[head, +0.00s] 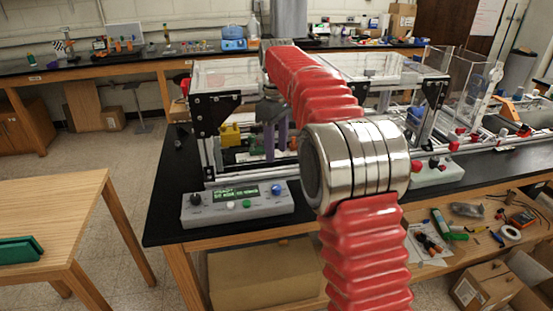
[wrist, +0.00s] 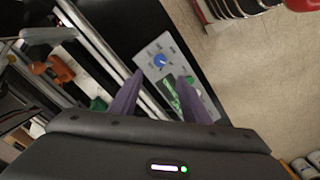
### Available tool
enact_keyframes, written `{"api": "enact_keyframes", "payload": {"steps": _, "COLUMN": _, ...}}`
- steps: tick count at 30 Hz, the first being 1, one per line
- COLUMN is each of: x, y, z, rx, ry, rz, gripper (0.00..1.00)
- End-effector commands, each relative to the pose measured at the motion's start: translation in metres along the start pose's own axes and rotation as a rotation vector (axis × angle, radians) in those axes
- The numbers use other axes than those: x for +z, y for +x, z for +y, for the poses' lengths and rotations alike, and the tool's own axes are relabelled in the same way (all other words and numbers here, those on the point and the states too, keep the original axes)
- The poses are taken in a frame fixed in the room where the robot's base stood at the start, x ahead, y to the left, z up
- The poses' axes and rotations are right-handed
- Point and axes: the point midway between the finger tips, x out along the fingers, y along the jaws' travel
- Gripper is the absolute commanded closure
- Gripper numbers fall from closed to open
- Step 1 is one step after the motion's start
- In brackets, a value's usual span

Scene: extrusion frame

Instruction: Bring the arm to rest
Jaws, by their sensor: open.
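My arm is red and ribbed with a shiny metal joint, and it reaches forward over the black bench. My gripper (head: 276,150) has two purple fingers pointing down inside the front of the extrusion frame (head: 208,150). In the wrist view my gripper (wrist: 160,77) shows its fingers spread apart with nothing between them. The grey control box (head: 238,207) stands at the bench's front edge, in front of the frame. It also appears beyond the fingertips in the wrist view (wrist: 171,52), partly covered by them.
Clear panels and metal rails surround the gripper. A yellow block (head: 230,135) lies inside the frame. A second control box (head: 437,173) stands right of my arm. A wooden table (head: 75,205) is at the left, with open floor between it and the bench (head: 165,205).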

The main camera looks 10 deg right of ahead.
Motion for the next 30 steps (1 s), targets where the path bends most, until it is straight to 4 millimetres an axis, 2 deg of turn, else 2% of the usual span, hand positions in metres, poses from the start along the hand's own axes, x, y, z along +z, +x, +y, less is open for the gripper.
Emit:
{"api": "enact_keyframes", "payload": {"steps": 4, "x": 0.0, "y": -0.006, "z": 0.0, "rx": 0.0, "ry": 0.0, "rz": 0.0, "gripper": 0.57}}
{"api": "enact_keyframes", "payload": {"steps": 14, "x": 0.0, "y": -0.007, "z": 0.0, "rx": 0.0, "ry": 0.002, "rz": 0.0, "gripper": 0.57}}
{"api": "enact_keyframes", "payload": {"steps": 21, "x": -0.006, "y": -0.006, "z": 0.006, "rx": 0.023, "ry": 0.082, "rz": 0.024, "gripper": 0.57}}
{"api": "enact_keyframes", "payload": {"steps": 23, "x": -0.007, "y": 0.002, "z": 0.008, "rx": 0.026, "ry": 0.121, "rz": 0.029, "gripper": 0.57}}
{"api": "enact_keyframes", "payload": {"steps": 27, "x": -0.004, "y": 0.03, "z": 0.005, "rx": 0.018, "ry": 0.208, "rz": 0.021, "gripper": 0.57}}
{"api": "enact_keyframes", "payload": {"steps": 30, "x": 0.001, "y": 0.04, "z": -0.001, "rx": 0.018, "ry": 0.262, "rz": 0.023, "gripper": 0.57}}
